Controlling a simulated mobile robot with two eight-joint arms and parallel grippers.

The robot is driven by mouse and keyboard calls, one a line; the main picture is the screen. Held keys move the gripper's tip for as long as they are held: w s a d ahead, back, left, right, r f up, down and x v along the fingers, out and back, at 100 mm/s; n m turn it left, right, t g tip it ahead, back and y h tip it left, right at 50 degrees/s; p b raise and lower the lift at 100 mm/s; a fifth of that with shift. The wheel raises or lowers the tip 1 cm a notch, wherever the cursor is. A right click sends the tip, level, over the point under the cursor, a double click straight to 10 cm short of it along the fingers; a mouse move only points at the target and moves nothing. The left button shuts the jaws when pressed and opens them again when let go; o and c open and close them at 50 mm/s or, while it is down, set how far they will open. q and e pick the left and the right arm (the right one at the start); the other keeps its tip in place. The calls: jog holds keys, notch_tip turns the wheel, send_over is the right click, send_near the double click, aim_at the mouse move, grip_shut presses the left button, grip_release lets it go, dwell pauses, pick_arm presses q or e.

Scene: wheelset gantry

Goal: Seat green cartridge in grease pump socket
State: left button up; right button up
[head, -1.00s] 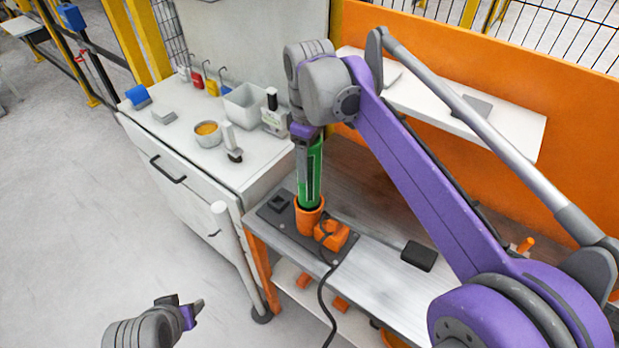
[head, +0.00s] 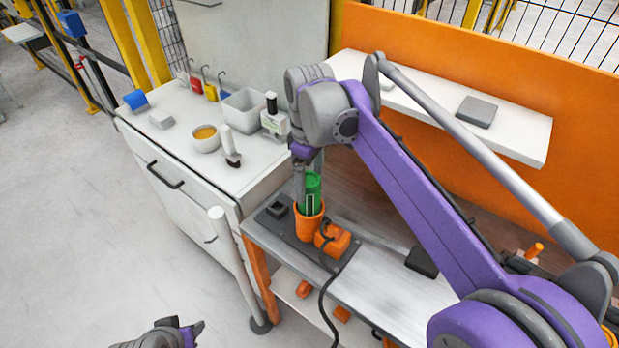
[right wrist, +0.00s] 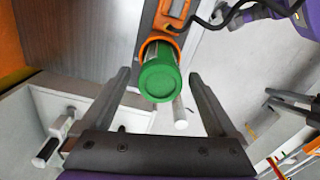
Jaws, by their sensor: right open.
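The green cartridge (head: 313,190) stands upright in the orange grease pump socket (head: 308,228), its upper part above the rim. In the right wrist view its round green end (right wrist: 160,80) faces the camera, with the orange socket rim (right wrist: 172,42) behind it. How deep its lower end sits is hidden. My right gripper (right wrist: 160,74) is open, its fingers apart on either side of the cartridge's end with gaps visible. In the head view the right gripper (head: 308,178) is at the cartridge top. My left gripper (head: 192,330) is low at the bottom edge, far from the socket.
An orange pump block (head: 333,240) with a black cable sits beside the socket on the grey bench. A dark block (head: 422,262) lies to the right. The white cabinet (head: 185,140) at left carries a bowl, a bin and bottles. A white shelf (head: 520,140) is behind my right arm.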

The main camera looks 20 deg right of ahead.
pick_arm(q)
jog(key=shift+w+r+p, duration=0.2)
jog(key=shift+r+p, duration=0.15)
jog(key=shift+r, duration=0.2)
jog(key=shift+w+r+p, duration=0.2)
jog(key=shift+r+p, duration=0.15)
jog(key=shift+r, duration=0.15)
pick_arm(e)
notch_tip(320, 180, up, 12)
jog(key=shift+f, duration=0.15)
